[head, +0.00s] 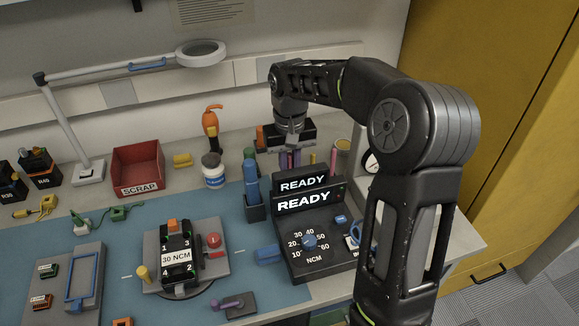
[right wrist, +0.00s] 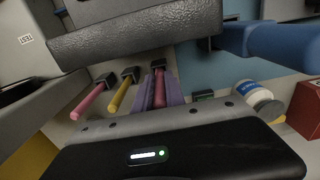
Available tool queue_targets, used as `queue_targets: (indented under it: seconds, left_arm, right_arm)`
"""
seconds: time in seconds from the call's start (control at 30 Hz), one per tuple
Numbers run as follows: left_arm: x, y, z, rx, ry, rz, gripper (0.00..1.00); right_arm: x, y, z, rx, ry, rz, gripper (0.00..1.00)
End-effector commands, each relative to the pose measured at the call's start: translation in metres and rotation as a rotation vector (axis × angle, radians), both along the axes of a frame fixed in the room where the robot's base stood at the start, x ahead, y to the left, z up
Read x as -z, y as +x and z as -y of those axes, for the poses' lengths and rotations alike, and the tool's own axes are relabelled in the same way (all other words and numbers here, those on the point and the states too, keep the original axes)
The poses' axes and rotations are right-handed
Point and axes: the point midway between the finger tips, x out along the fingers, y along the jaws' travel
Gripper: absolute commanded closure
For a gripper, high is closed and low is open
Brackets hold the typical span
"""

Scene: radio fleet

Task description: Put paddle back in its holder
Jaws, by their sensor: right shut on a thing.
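My right arm reaches over the back of the bench, behind the READY displays. In the right wrist view its gripper (right wrist: 160,88) has two purple fingers closed on a slim red paddle handle (right wrist: 160,90). A dark block sits at the handle's far end; I cannot tell whether that is part of the paddle or its holder. In the head view the right gripper (head: 290,158) is partly hidden by the display. My left gripper is not in view.
The READY console (head: 316,242) stands just in front of the right gripper. A blue bottle-shaped item (head: 251,180) in a dark stand, a white jar (head: 213,171) and the red SCRAP bin (head: 138,167) are to the left. A yellow cabinet (head: 470,110) is at the right.

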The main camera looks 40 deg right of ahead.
Motion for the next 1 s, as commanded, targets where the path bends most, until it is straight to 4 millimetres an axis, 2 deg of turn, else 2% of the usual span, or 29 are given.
queue_targets:
  seconds: [0.3,0.63,0.67,0.93,1.0]
  left_arm:
    - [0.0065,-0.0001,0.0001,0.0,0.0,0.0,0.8]
    - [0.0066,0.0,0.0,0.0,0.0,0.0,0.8]
    - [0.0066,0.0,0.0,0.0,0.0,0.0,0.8]
    - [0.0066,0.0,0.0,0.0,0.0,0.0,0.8]
    - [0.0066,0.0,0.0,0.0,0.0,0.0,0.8]
  right_arm:
    - [0.0098,-0.0002,0.0,0.0,0.0,-0.001,1.0]
    - [0.0102,-0.0001,0.0001,0.0,0.0,0.0,1.0]
    - [0.0101,-0.0001,0.0001,0.0,0.0,0.0,0.83]
    - [0.01,0.0,0.0,0.0,0.0,0.0,0.61]
    - [0.01,0.0,0.0,0.0,0.0,0.0,0.6]
